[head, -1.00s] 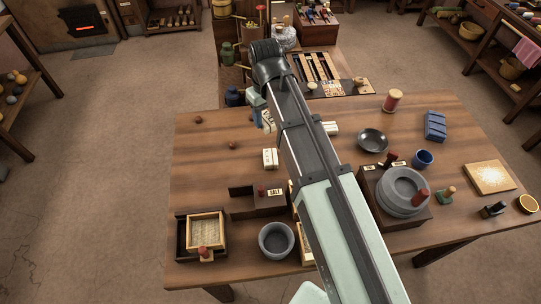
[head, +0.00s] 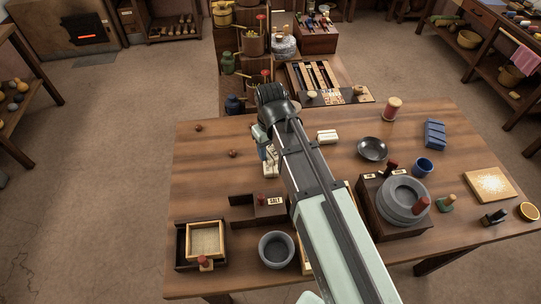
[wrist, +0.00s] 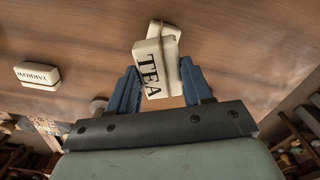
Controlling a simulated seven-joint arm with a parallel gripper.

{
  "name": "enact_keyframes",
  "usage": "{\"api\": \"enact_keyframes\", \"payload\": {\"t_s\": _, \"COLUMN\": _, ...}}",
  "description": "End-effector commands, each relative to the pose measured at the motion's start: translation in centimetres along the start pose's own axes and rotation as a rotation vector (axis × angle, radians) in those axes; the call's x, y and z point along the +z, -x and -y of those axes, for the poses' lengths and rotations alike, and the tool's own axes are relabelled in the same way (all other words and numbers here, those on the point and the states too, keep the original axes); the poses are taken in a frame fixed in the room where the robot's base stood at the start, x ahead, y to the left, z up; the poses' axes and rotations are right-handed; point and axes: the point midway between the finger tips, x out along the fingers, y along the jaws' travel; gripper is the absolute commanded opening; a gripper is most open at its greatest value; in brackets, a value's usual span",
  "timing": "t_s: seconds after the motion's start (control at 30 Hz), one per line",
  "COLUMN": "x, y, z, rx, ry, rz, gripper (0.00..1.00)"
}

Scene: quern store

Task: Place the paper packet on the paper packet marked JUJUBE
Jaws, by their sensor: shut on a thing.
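My gripper (wrist: 160,84), with blue fingers, is shut on a cream paper packet marked TEA (wrist: 149,70). The held packet looks tilted in the wrist view. Another pale packet (wrist: 171,48) shows just behind it, mostly hidden, its label not readable. In the head view my gripper (head: 266,143) is low over the left middle of the table, and a white packet (head: 270,171) lies right below it. I cannot tell whether the held packet touches it. No JUJUBE label can be read in either view.
A box labelled SALT (head: 270,208), a grey bowl (head: 276,249) and a sieve tray (head: 206,238) stand nearer. The table's left part is mostly clear.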

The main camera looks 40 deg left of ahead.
Motion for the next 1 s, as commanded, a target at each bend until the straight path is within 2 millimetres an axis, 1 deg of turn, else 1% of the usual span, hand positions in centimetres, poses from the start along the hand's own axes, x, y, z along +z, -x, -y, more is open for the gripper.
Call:
{"api": "enact_keyframes", "payload": {"t_s": 0.33, "x": 0.0, "y": -3.2, "z": 0.0, "rx": 0.000, "ry": 0.000, "rz": 0.001, "gripper": 0.21}}
{"api": "enact_keyframes", "payload": {"t_s": 0.77, "x": 0.0, "y": -3.8, "z": 0.0, "rx": 0.000, "ry": 0.000, "rz": 0.000, "gripper": 0.21}}
{"api": "enact_keyframes", "payload": {"t_s": 0.8, "x": 0.0, "y": -3.7, "z": 0.0, "rx": 0.000, "ry": 0.000, "rz": 0.000, "gripper": 0.53}}
{"api": "enact_keyframes", "payload": {"t_s": 1.0, "x": 0.0, "y": -3.7, "z": 0.0, "rx": 0.000, "ry": 0.000, "rz": 0.000, "gripper": 0.72}}
